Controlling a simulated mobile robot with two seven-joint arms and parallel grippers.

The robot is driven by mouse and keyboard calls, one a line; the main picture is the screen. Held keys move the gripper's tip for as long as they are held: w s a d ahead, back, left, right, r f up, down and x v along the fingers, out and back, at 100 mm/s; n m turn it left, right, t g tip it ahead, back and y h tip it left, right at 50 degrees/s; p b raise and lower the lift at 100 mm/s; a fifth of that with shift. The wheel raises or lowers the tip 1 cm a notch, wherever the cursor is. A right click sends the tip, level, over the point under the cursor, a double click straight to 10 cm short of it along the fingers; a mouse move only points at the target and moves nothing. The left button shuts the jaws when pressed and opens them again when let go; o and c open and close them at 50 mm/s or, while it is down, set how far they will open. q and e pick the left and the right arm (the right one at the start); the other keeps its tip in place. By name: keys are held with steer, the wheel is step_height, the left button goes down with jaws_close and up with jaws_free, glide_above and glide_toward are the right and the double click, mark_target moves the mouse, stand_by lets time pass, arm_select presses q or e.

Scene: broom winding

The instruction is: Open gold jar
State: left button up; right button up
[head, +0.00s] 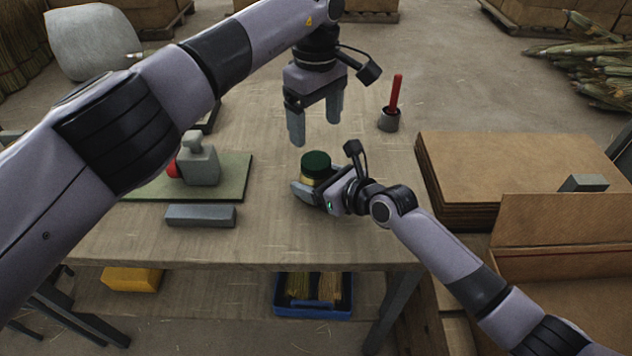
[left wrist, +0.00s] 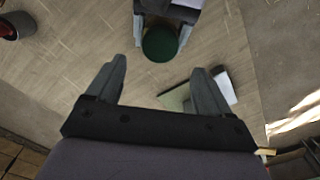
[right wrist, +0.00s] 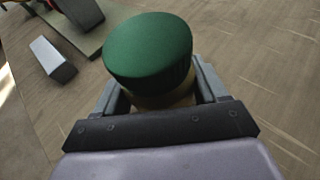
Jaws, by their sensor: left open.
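The gold jar (head: 307,180) stands upright on the wooden table with a dark green lid (head: 316,162) on it. My right gripper (head: 303,190) is low at the table with its fingers on both sides of the jar's body. In the right wrist view the green lid (right wrist: 149,48) rises above the fingers and a strip of the gold body (right wrist: 165,98) shows between them; firm contact is hard to see. My left gripper (head: 312,126) is open and empty, pointing down above the jar. In the left wrist view the lid (left wrist: 161,43) shows beyond its fingertips.
A grey cup (head: 388,121) with a red stick stands at the back right. Stacked cardboard (head: 500,170) is right of the table.

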mark_target(316, 160)
jaws_close()
arm_select(q)
steer(key=n, duration=0.4)
steer(key=shift+f, duration=0.2)
steer(key=shift+n, duration=0.3)
step_height(316, 160, down, 8)
steer(key=shift+r, duration=0.2)
steer(key=c, duration=1.1)
steer(key=shift+o, duration=0.2)
steer(key=n, duration=0.6)
steer(key=shift+n, duration=0.3)
